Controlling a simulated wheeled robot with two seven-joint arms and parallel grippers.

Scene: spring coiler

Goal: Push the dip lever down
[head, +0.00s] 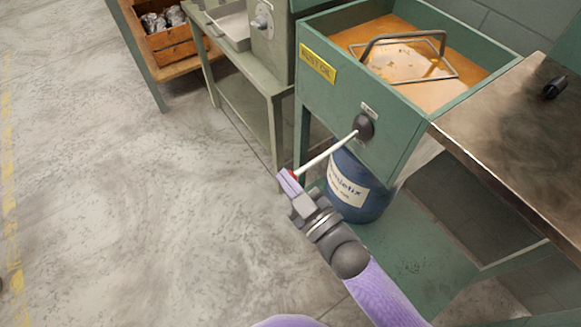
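The dip lever (328,153) is a thin pale rod on a dark round pivot (363,126) on the front of a green oil tank (345,98). It slopes down to the left from the pivot. Its red end shows beside the fingertips of my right gripper (288,182), which partly cover it. The purple fingers lie close together and look shut. I cannot tell whether they touch the red end. My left gripper is not in view.
A wire-handled basket (402,42) sits in the tank's orange oil. A blue drum (352,188) stands below the tank. A metal-topped bench (520,125) is at right, a green side table (240,82) and wooden crate (168,42) at upper left. The floor at left is clear.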

